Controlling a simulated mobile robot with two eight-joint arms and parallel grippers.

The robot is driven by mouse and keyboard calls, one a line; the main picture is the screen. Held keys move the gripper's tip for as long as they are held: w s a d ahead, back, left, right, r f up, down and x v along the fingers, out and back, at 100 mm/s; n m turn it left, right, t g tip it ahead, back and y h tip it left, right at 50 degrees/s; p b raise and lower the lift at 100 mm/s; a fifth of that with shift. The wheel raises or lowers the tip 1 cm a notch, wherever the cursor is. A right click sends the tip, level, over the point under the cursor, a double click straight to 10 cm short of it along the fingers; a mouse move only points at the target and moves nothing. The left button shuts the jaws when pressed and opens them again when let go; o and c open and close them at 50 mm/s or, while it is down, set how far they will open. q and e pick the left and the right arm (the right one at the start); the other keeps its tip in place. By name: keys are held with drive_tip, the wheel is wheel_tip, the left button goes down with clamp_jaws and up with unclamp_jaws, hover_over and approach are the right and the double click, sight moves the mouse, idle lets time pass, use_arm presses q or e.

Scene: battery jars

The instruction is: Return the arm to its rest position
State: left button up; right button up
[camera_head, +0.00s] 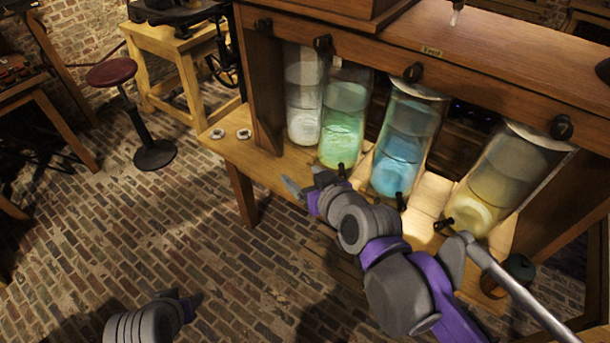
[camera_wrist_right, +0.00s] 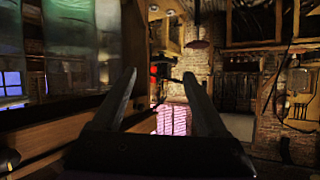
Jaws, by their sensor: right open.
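My right gripper (camera_head: 306,182) is open and empty, in front of the cabinet shelf below the green jar. Its two spread fingers also show in the right wrist view (camera_wrist_right: 158,78), with nothing between them. Part of my left arm (camera_head: 150,320) shows at the bottom left; its fingers cannot be made out. Four glass jars stand in the wooden cabinet: a whitish one (camera_head: 303,95), a green one (camera_head: 344,112), a blue one (camera_head: 405,140) and a yellow one (camera_head: 505,180). My right arm crosses in front of the lower right.
The wooden cabinet (camera_head: 480,58) has dark knobs along its front beam and a ledge (camera_head: 262,166) with two small pale pieces (camera_head: 230,134). A red stool (camera_head: 112,72) and a wooden table (camera_head: 172,45) stand at the left. The brick floor (camera_head: 120,230) between is open.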

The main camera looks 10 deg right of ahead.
drive_tip(key=s+d+f+g+h, duration=0.1)
drive_tip(key=s+d+f+g, duration=0.2)
drive_tip(key=s+f, duration=0.4)
drive_tip(key=s+d+f+m+g+h, duration=0.1)
drive_tip(key=s+d+f+g+h, duration=0.1)
drive_tip(key=s+f, duration=0.5)
drive_tip(key=shift+d+f+g, duration=0.6)
drive_tip(key=shift+d+g, duration=0.2)
